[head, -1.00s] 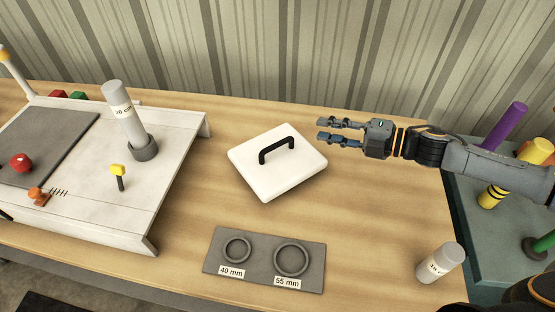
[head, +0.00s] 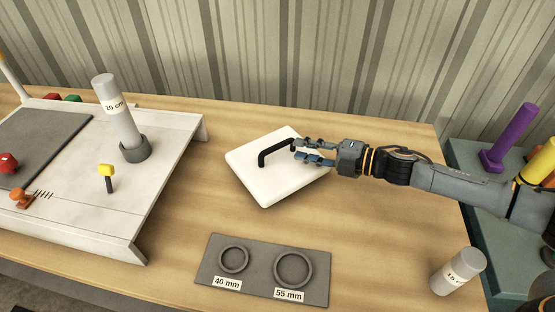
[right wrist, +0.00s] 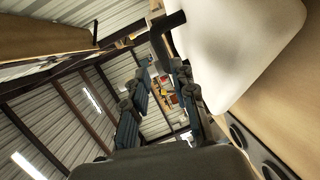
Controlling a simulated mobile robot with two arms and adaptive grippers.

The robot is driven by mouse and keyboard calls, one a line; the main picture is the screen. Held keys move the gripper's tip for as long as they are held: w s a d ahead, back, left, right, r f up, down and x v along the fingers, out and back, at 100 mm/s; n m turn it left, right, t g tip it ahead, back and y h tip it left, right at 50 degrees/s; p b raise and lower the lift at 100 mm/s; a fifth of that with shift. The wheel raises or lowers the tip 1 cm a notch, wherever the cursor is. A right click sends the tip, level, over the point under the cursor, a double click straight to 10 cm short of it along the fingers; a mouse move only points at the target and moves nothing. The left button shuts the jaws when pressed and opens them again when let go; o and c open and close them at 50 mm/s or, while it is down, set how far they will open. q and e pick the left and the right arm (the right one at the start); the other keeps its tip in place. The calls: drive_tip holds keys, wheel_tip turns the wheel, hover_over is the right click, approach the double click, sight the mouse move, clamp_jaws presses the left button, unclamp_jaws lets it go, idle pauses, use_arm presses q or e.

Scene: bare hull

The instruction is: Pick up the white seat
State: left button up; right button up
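The white seat (head: 262,183) is a flat white square plate with a black bar handle (head: 275,151) on top. It lies on the wooden table in the middle of the head view. My right gripper (head: 299,152) comes in from the right, over the seat's right part, with its fingertips at the right end of the handle. Its fingers are apart, with a visible gap. In the right wrist view the open gripper (right wrist: 158,75) points toward the black handle (right wrist: 166,22), and the seat (right wrist: 235,40) is at the upper right. My left gripper is not in view.
A grey plate (head: 263,272) with 40 mm and 55 mm rings lies in front of the seat. A white raised platform (head: 150,185) with a 20 cm cylinder (head: 118,112) is at left. Another cylinder (head: 458,270) stands at right. The table (head: 185,235) is clear around the seat.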

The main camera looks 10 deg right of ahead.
sight(279, 147)
drive_tip(key=x, duration=0.3)
drive_tip(key=p+x, duration=0.2)
drive_tip(key=x, duration=0.2)
drive_tip(key=shift+s+a, duration=0.15)
drive_tip(key=shift+a, duration=0.05)
drive_tip(key=shift+w+a+f, duration=0.25)
drive_tip(key=shift+w+a, duration=0.05)
drive_tip(key=shift+a, duration=0.1)
drive_tip(key=shift+d, duration=0.1)
clamp_jaws()
drive_tip(key=shift+r, duration=0.15)
